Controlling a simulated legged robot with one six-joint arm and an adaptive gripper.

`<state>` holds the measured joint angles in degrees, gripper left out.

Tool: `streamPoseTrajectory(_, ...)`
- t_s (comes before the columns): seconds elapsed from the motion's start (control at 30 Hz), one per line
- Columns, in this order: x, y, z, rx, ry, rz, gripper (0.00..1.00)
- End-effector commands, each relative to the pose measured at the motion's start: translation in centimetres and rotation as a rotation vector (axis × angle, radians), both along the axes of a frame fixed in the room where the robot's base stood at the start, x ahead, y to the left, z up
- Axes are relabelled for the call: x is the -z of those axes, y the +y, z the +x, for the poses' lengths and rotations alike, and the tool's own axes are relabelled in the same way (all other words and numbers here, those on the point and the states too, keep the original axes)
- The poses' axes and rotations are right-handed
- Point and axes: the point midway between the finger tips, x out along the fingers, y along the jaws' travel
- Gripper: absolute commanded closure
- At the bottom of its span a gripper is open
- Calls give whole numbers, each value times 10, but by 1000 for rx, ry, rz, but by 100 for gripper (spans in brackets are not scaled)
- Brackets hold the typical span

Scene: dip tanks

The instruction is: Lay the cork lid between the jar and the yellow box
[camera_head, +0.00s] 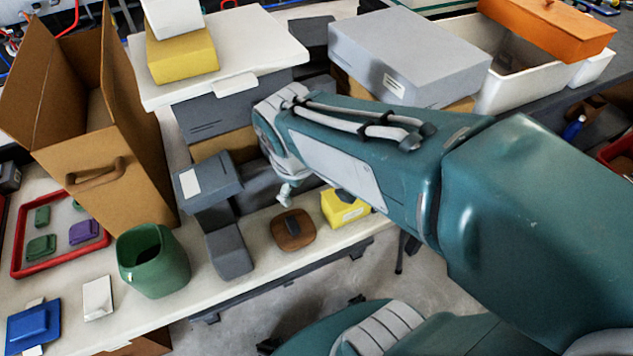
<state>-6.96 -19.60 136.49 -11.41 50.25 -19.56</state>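A brown, rounded-square lid (293,230) with a dark knob, which looks like the cork lid, lies flat near the front edge of the pale table. The small yellow box (343,208) is just to its right, partly behind my arm. A green, open-topped vessel (152,260), the only jar-like thing I see, stands farther left, with grey boxes between it and the lid. My gripper (286,192) hangs above and behind the lid, apart from it. Only a small pale tip shows, so its opening is unclear.
Grey boxes (229,252) stand left of the lid. A tall cardboard box (85,120), a red-rimmed tray (22,235) and a blue item (34,326) are at left. Stacked boxes crowd the back, with a large grey one (405,55) behind my arm. The table's front edge is close to the lid.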

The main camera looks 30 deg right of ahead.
Motion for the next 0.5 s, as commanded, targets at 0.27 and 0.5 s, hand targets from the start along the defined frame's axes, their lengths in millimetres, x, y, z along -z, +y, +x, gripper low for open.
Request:
streamPoseTrajectory(0.27,-44,-8,-50,382,-210,235,0)
streamPoseTrajectory(0.5,-54,-7,-66,508,-271,327,0)
